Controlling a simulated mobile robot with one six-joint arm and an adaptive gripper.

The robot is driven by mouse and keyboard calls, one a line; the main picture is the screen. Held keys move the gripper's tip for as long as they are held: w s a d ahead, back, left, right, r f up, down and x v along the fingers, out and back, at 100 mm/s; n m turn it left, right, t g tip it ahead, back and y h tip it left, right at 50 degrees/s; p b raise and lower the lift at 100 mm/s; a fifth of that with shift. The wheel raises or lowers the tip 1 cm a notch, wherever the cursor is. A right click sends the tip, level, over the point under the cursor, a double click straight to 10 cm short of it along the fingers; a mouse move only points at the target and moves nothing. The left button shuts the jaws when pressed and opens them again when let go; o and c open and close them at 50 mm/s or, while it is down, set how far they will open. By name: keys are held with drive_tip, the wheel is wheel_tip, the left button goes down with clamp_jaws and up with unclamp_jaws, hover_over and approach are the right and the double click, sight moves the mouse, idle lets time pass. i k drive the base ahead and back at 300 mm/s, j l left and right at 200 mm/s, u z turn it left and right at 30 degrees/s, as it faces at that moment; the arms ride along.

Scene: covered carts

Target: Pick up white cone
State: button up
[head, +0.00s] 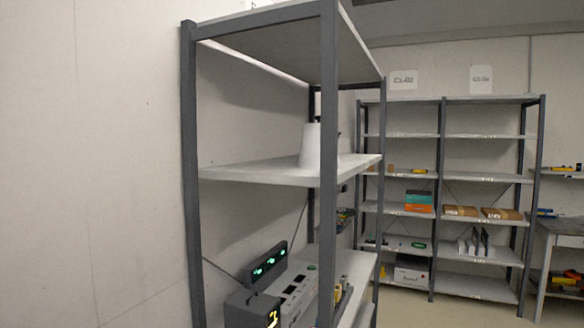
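The white cone (308,146) stands upright on the middle shelf (245,173) of the near grey rack. It has a flat, narrow top and widens toward its base. The rack's front post (328,120) covers part of its right side. My gripper is not in the head view.
A grey device with green displays (270,262) sits on the lower shelf, with small cylinders (343,290) to its right. The top shelf (275,40) hangs above the cone. A second rack (442,195) with boxes stands behind, and a workbench (566,228) is at the right.

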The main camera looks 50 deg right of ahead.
sight(309, 159)
drive_tip(key=z, duration=1.75)
drive_tip(key=i+l+u, duration=0.15)
drive_tip(key=l+u, duration=0.3)
drive_tip(key=i+l+u, duration=0.1)
drive_tip(key=l+u, duration=0.2)
drive_tip(key=u, duration=0.15)
drive_tip(key=l+u, duration=0.45)
